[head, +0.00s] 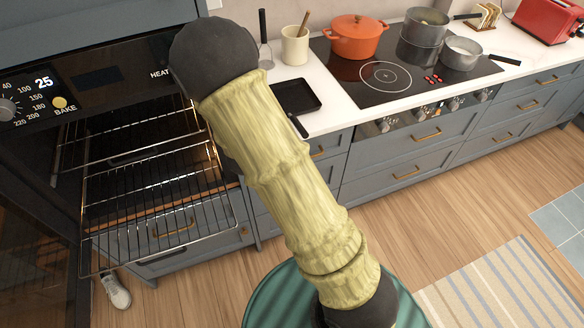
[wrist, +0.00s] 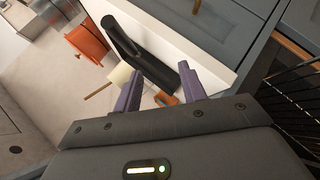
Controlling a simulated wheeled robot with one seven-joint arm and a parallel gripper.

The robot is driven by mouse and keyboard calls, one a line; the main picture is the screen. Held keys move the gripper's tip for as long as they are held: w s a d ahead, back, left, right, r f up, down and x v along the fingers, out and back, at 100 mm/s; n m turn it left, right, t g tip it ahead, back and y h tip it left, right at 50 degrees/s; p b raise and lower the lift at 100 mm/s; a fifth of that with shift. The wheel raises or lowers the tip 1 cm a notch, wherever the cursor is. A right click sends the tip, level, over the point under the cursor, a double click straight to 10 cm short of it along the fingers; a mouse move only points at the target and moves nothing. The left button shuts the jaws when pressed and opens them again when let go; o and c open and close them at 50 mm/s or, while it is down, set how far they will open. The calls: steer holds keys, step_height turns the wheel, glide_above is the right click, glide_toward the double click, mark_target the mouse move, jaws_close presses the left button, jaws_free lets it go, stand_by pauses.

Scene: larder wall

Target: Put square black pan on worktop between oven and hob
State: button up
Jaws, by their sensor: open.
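The square black pan (head: 297,95) lies flat on the white worktop (head: 325,122) between the oven (head: 100,75) and the hob (head: 385,72). Its handle (head: 298,125) points towards the worktop's front edge. In the wrist view a long black shape (wrist: 145,45), which looks like the pan's handle, lies beyond my gripper (wrist: 160,72). My gripper is open, with its two purple fingers apart and nothing held between them. Whether the fingers straddle the black shape or stop short of it I cannot tell. In the head view the gripper is hidden behind my arm.
The oven stands open with wire racks (head: 155,215) pulled out. A cream crock (head: 295,45) stands behind the pan. An orange pot (head: 356,38) and grey pans (head: 422,40) stand on the hob. Grey drawers (head: 400,170) run below the worktop.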

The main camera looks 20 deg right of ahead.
steer(key=s+r+m+g+y, duration=0.3)
steer(key=s+r, duration=0.1)
steer(key=s, duration=0.5)
steer(key=s+r+m+g+y, duration=0.2)
steer(key=s+r, duration=0.3)
steer(key=s, duration=0.5)
steer(key=shift+r+m+g+y, duration=0.15)
steer(key=shift+m+g+y, duration=0.25)
steer(key=shift+g+y, duration=0.1)
steer(key=shift+s, duration=0.1)
